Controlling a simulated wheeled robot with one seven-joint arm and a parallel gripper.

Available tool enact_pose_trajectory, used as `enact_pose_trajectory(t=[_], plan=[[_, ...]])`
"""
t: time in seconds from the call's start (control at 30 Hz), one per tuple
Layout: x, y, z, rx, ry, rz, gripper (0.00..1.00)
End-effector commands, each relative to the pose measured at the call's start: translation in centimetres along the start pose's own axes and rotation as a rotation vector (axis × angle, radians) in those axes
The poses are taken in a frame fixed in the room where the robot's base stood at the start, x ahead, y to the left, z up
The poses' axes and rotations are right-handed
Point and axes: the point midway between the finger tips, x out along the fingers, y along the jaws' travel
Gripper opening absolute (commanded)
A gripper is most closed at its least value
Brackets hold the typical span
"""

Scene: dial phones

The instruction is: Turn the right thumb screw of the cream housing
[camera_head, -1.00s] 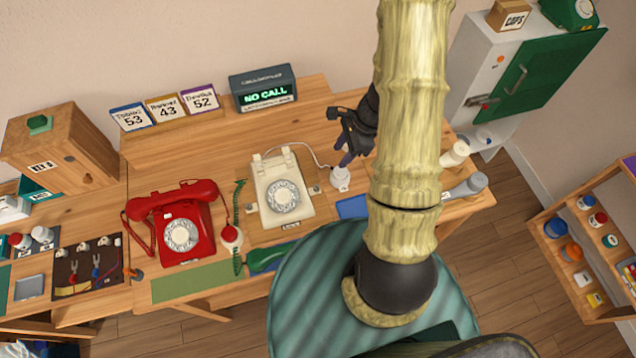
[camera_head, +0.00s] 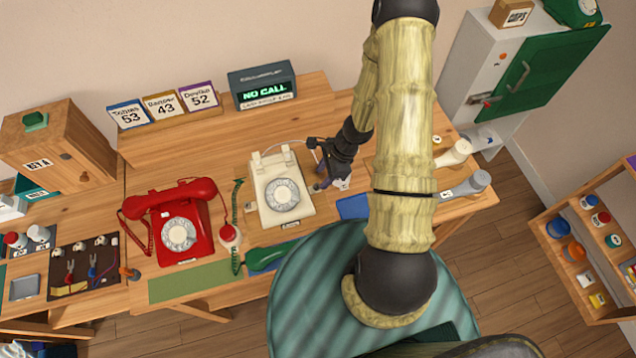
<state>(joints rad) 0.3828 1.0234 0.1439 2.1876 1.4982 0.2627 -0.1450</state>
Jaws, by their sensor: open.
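The cream housing (camera_head: 280,210), a dial phone body with a pale round dial, stands on the wooden bench right of the red phone. Its cradle on top is empty. My gripper (camera_head: 327,181) is just right of the housing, pointing down with its dark fingers apart. The fingers are close to the housing's right side, where the right thumb screw is too small and covered to make out. I cannot tell whether a finger touches it. A small white object (camera_head: 341,183) is partly hidden behind the gripper.
The red phone (camera_head: 180,215) stands to the left, with a green coiled cord (camera_head: 236,210) between the phones. A green handset (camera_head: 275,256) lies in front of the housing. A blue pad (camera_head: 352,206) lies to the right. My arm covers part of the bench's right side.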

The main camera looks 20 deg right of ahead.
Motion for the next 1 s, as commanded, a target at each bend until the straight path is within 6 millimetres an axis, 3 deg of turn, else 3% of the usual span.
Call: enact_pose_trajectory(t=[0.1,0.33,0.73,0.93,1.0], plan=[[1.9,0.0,0.0,-0.001,0.0,0.002,0.41],[4.3,0.0,0.0,-0.001,0.001,0.003,0.41],[4.9,0.0,0.0,-0.001,0.001,-0.001,0.41],[4.9,0.0,0.0,-0.001,0.001,-0.001,0.02],[4.9,0.0,0.0,-0.001,0.001,-0.001,0.0]])
